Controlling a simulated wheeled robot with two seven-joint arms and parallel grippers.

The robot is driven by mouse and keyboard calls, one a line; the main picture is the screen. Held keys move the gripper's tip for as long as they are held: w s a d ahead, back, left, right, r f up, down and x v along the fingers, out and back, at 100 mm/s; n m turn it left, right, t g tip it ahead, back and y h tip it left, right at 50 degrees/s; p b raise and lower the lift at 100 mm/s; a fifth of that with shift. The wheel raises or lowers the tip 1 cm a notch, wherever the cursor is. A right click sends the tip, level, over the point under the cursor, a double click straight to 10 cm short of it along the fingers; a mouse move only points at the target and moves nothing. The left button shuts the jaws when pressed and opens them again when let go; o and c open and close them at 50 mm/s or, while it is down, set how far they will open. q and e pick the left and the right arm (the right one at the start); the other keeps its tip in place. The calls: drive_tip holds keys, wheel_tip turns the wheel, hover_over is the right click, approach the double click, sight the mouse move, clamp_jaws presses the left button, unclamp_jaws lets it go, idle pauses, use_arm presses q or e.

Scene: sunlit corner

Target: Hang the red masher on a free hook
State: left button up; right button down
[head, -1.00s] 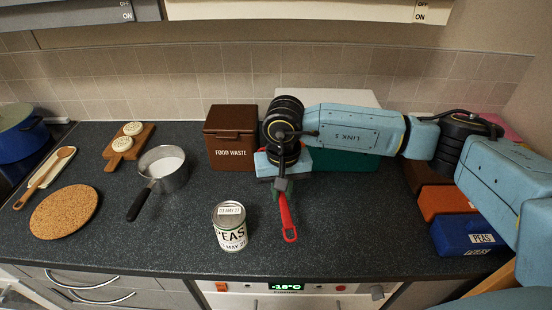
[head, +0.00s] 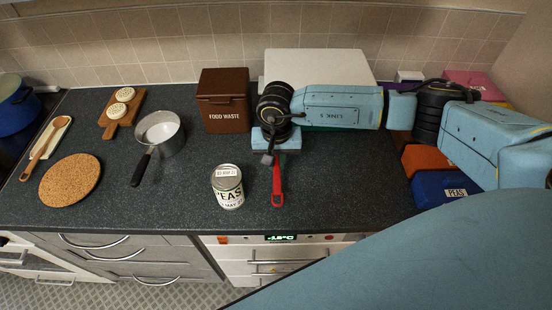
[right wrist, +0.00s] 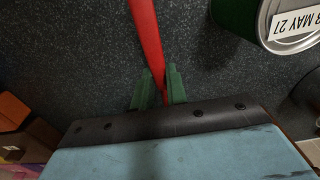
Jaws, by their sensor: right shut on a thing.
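The red masher shows as a red handle (head: 277,188) with a hole at its near end, pointing toward the counter's front edge. My right gripper (head: 276,160) is shut on it, low over the counter. In the right wrist view, the green fingertips (right wrist: 159,90) close on either side of the red handle (right wrist: 147,35). The masher's head is hidden by my gripper and wrist. I cannot tell whether the masher touches the counter. No hook shows in either current view. My left gripper is out of view.
A peas can (head: 228,188) stands just left of the masher. A brown food waste bin (head: 224,103), a saucepan (head: 165,134), a cork mat (head: 70,181) and a wooden board (head: 113,126) are farther left. Orange (head: 428,160) and blue (head: 440,190) boxes stand at right. Counter is clear between saucepan and can.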

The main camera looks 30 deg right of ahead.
sight(276, 174)
wheel_tip(276, 174, down, 6)
drive_tip(key=shift+r+p, duration=0.2)
drive_tip(key=shift+p, duration=0.15)
drive_tip(key=shift+f, duration=0.5)
drive_tip(key=shift+f+b, duration=0.15)
drive_tip(key=shift+b, duration=0.15)
drive_tip(key=c, duration=1.4)
unclamp_jaws()
